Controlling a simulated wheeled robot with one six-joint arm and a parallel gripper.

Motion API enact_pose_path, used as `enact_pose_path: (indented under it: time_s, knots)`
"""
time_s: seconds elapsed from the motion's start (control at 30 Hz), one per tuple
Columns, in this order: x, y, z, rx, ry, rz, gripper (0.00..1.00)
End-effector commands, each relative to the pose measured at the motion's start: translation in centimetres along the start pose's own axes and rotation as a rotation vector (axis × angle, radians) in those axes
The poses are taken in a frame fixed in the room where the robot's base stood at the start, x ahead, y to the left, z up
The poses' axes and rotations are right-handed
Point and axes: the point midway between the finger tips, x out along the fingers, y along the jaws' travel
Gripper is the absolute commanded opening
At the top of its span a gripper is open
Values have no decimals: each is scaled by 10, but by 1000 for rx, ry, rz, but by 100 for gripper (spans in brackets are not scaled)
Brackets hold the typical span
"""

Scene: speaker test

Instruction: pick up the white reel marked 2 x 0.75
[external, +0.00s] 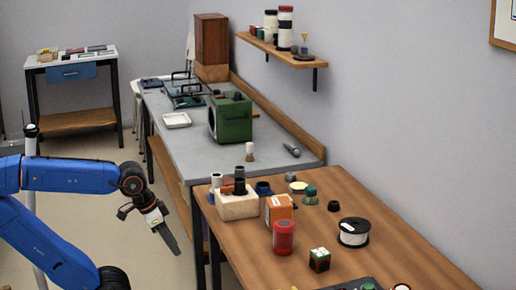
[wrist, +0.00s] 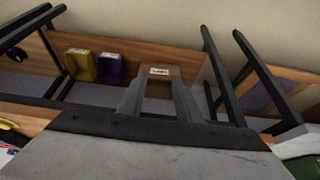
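A reel with a white winding and black flanges (external: 353,239) lies flat on the wooden bench (external: 410,262), toward the right in the external view. A small label shows on its top, but its marking is too small to read. My gripper (external: 171,246) hangs off the left side of the benches, pointing down and right, well apart from the reel.
A red can (external: 284,238), an orange box (external: 279,211), a beige block with holes (external: 237,206) and a small dark cube (external: 319,260) stand left of the reel. A small black cap (external: 333,206) lies behind it. A green machine (external: 232,118) stands on the grey bench.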

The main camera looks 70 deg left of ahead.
Motion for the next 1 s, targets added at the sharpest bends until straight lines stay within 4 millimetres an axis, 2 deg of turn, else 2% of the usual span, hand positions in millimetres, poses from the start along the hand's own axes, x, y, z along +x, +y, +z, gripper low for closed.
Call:
enact_pose_path:
  time_s: [0.37,0.4,0.6,0.87,1.0]
  knots:
    - [0,0,0,0,0,0,31]
    - [0,0,0,0,0,0,36]
    - [0,0,0,0,0,0,81]
    - [0,0,0,0,0,0,81]
    - [-7,1,-14,23,-8,2,81]
